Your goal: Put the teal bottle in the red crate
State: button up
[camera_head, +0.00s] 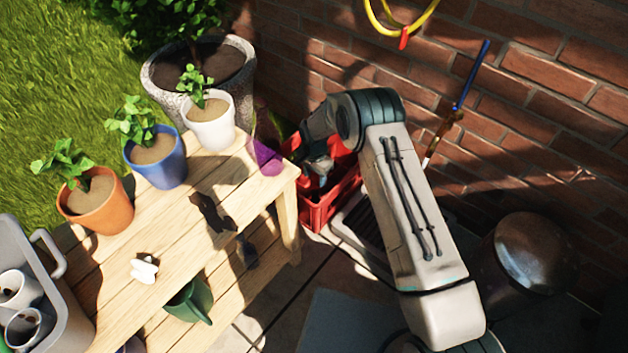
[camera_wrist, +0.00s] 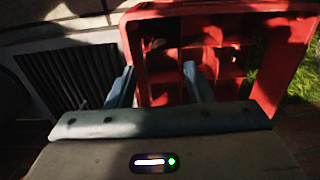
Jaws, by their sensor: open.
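The red crate (camera_head: 318,213) stands on the ground beyond the table's right end, against the brick wall. In the wrist view the red crate (camera_wrist: 280,85) shows divided compartments, partly in shadow. My gripper (camera_head: 320,165) is over the crate in the head view, partly hidden by my arm. In the wrist view my gripper (camera_wrist: 159,70) is open, its two bluish fingers apart, with nothing visible between them and the crate's compartments behind. I cannot make out the teal bottle in either view; the inside of the crate is dark and partly hidden.
A green watering can (camera_head: 190,300) is on the lower shelf. A drain grate (camera_wrist: 65,75) lies beside the crate.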

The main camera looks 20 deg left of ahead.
jog(key=shift+r, duration=0.45)
jog(key=s+d+r+n, duration=0.1)
jog(key=s+d+r, duration=0.1)
jog(key=d+r, duration=0.9)
jog(key=s+d+r+n, duration=0.1)
jog(key=d+r, duration=0.6)
jog(key=r, duration=0.8)
jog(key=s+d+r+n, duration=0.1)
jog(key=s+d+r, duration=0.2)
jog(key=s+d, duration=0.2)
jog(key=s+d+r+n, duration=0.1)
jog(key=s+d+r, duration=0.3)
jog(key=s, duration=0.7)
jog(key=s+d+r+t, duration=0.1)
jog(key=s+d+r, duration=0.2)
jog(key=s+d, duration=0.3)
jog(key=shift+s+d+r+n, duration=0.3)
jog(key=shift+s+d+n, duration=0.1)
jog(key=shift+s, duration=0.5)
